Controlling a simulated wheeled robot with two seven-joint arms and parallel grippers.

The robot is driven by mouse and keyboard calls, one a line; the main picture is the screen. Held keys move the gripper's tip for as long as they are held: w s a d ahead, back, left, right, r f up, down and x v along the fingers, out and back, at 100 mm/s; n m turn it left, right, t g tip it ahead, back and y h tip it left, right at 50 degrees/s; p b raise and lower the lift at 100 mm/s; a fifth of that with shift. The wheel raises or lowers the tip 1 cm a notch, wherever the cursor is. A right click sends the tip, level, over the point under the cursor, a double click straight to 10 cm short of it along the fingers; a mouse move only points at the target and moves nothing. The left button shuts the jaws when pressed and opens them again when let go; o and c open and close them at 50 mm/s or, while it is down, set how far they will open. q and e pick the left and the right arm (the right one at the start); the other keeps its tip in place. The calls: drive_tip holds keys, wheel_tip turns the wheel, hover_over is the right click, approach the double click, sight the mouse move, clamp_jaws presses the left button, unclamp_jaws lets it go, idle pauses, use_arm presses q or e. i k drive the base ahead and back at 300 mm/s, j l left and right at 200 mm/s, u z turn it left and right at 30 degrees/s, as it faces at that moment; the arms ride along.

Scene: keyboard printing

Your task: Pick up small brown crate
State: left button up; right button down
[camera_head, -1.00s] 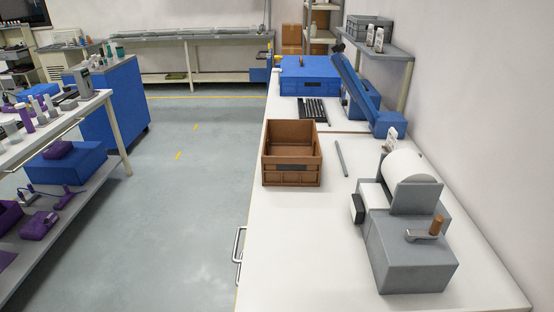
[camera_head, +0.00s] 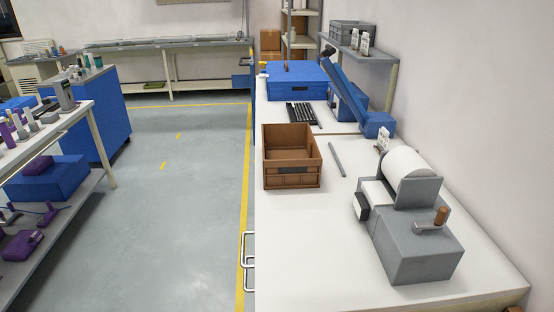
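The small brown crate (camera_head: 292,180) stands upright on the white table (camera_head: 300,235), close to its left edge. It is open at the top and looks empty, with a dark label patch on its near side. Neither of my grippers shows in the head view.
A grey machine with a crank and white roll (camera_head: 418,240) stands right of the crate. A grey rod (camera_head: 337,159) lies beside the crate. Behind are a black keyboard (camera_head: 301,114), a blue case (camera_head: 296,81) and a blue angled device (camera_head: 350,105). The floor at left (camera_head: 190,220) is clear.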

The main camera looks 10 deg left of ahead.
sight(288, 153)
drive_tip(key=j+z, duration=0.15)
drive_tip(key=j, duration=0.4)
drive_tip(key=k+j+z, duration=0.1)
drive_tip(key=j, duration=0.45)
drive_tip(key=k+j+z, duration=0.15)
drive_tip(key=j, duration=0.35)
drive_tip(key=i+j+z, duration=0.15)
drive_tip(key=j, duration=0.2)
drive_tip(key=i+j+z, duration=0.1)
drive_tip(key=j, duration=0.3)
drive_tip(key=i+j+z, duration=0.15)
drive_tip(key=j, duration=0.2)
drive_tip(key=j+z, duration=0.1)
drive_tip(key=j, duration=0.3)
drive_tip(key=i+j+z, duration=0.1)
drive_tip(key=i+j, duration=0.2)
drive_tip(key=i+j+z, duration=0.1)
drive_tip(key=i+j, duration=0.15)
drive_tip(key=j, duration=0.15)
drive_tip(key=i+j+z, duration=0.1)
drive_tip(key=i+j, duration=0.2)
drive_tip(key=i+j+z, duration=0.1)
drive_tip(key=i+j, duration=0.15)
drive_tip(key=j, duration=0.3)
